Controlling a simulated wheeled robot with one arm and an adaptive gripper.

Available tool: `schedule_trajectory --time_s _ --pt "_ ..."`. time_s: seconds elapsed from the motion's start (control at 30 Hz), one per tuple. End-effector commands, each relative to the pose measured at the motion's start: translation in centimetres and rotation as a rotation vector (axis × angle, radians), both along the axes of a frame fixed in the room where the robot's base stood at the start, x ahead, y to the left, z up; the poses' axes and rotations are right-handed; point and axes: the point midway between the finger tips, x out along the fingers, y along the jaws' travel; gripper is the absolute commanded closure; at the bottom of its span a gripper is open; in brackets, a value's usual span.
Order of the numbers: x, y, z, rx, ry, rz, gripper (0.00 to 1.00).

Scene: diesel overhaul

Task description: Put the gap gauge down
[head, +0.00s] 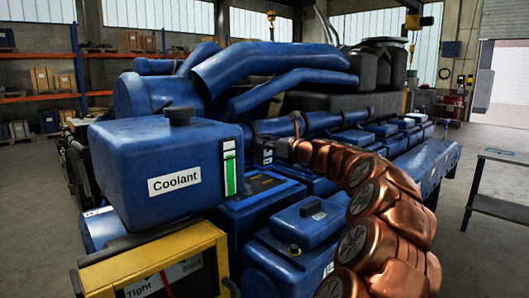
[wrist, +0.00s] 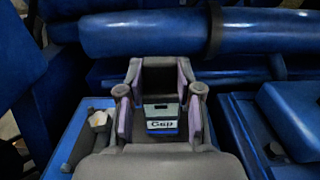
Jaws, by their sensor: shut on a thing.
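The gap gauge (wrist: 162,117) is a small block with a white label reading "Gap" and a blue lower edge. It sits between the two fingers of my gripper (wrist: 160,105) in the wrist view. My gripper is shut on it. In the head view my gripper (head: 281,149) is at the end of my copper-coloured arm, right of the coolant tank, and a small dark piece at its tip appears to be the gauge (head: 265,154). Blue engine parts lie behind and below it. I cannot tell whether the gauge touches anything beneath.
The blue coolant tank (head: 160,170) with a sight strip stands left of my gripper. A yellow-framed box marked "Tight" (head: 150,262) is at the lower left. Large blue pipes (head: 265,65) run above. A dark table (head: 500,205) stands far right, with open floor around it.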

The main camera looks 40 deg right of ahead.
Motion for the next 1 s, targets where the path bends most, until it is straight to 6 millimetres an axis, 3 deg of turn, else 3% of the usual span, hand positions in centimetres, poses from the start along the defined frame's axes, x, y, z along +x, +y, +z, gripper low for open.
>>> schedule_trajectory --time_s 0.07,0.37,0.63,0.67,0.9,1.0 --pt "1.0 0.1 0.0 0.000 0.002 0.003 1.00" --pt "0.8 0.2 -3.2 0.002 0.001 0.005 1.00" --pt "0.7 0.1 -3.7 -0.001 0.002 0.003 1.00" --pt "0.8 0.1 -3.7 -0.001 0.003 0.003 0.64" --pt "0.8 0.1 -3.8 0.000 0.004 0.004 0.41" --pt "0.8 0.2 -3.8 0.000 0.004 0.004 0.41"
